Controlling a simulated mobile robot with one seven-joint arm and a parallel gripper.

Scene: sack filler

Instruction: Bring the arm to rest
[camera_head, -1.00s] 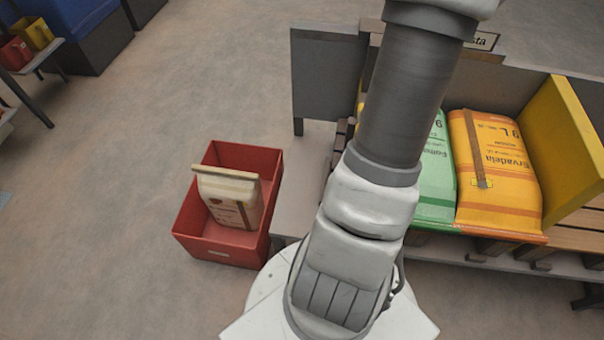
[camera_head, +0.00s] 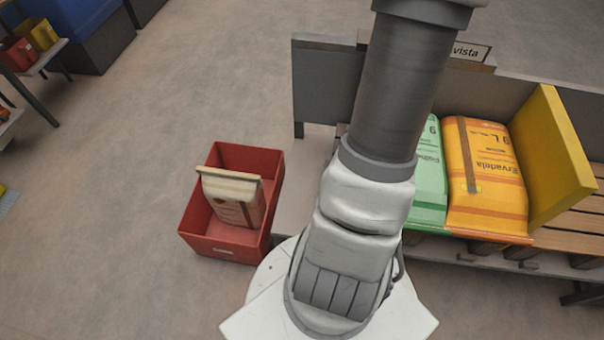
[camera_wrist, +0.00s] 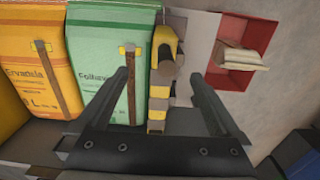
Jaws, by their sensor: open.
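My arm stands in the middle of the head view and covers part of the bench behind it; my gripper is out of frame there. In the wrist view my gripper (camera_wrist: 156,85) is open, its two dark fingers spread with nothing between them. Beyond the fingers are a green sack (camera_wrist: 108,50), a yellow-and-black striped part (camera_wrist: 162,75) and a bare grey surface. The green sack (camera_head: 431,180) and an orange sack (camera_head: 487,180) lie side by side on the slatted bench in the head view. The orange sack also shows in the wrist view (camera_wrist: 32,60).
A red bin (camera_head: 225,245) on the floor at left holds a cream sack (camera_head: 232,200). A yellow divider (camera_head: 550,155) stands right of the orange sack. A grey panel (camera_head: 325,85) stands at the bench's left end. The floor at left is mostly clear.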

